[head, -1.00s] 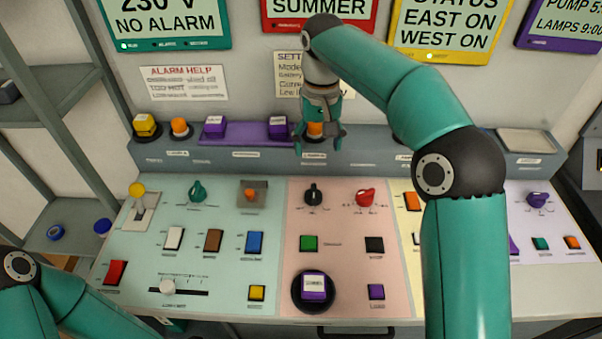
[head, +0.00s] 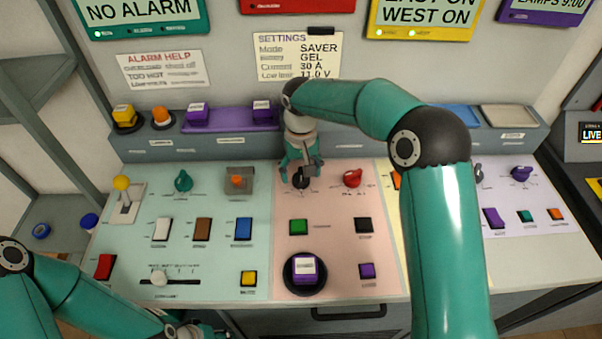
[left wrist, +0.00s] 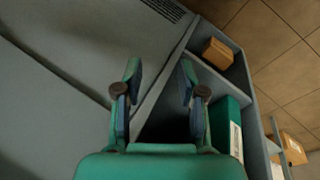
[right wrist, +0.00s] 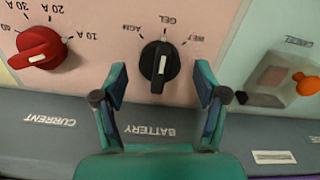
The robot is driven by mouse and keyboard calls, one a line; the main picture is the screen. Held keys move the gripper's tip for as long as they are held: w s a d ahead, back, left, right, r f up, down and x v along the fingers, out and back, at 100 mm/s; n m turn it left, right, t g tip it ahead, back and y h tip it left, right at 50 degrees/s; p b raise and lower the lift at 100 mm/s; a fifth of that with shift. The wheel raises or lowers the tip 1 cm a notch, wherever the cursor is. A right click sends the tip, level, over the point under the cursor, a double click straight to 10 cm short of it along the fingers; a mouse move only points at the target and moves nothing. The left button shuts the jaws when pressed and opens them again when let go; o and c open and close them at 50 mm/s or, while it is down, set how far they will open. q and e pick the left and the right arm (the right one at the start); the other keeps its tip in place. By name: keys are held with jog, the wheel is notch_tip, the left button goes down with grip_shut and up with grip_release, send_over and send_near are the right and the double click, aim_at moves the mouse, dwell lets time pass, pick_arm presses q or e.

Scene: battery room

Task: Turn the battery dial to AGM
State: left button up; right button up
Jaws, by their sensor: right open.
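The battery dial (right wrist: 158,67) is a black round knob with a white mark on the pink panel. In the right wrist view its mark points towards GEL, with AGM and WET printed to either side. My right gripper (right wrist: 160,80) is open, its fingers apart on both sides of the dial and not closed on it. In the head view the right gripper (head: 302,172) hangs over the dial (head: 301,182), partly hiding it. The settings sheet (head: 296,56) reads Battery GEL. My left gripper (left wrist: 160,68) is open and empty, low beside the console.
The red current dial (right wrist: 40,48) is beside the battery dial. An orange-knobbed switch (right wrist: 303,84) is on the other side. A green button (head: 298,227) and a purple button on a round black base (head: 305,268) lie nearer on the panel.

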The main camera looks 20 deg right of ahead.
jog(key=shift+f, duration=0.75)
jog(key=c, duration=1.1)
jog(key=shift+c, duration=0.2)
jog(key=n, duration=0.4)
jog(key=shift+r, duration=0.1)
jog(key=n, duration=0.5)
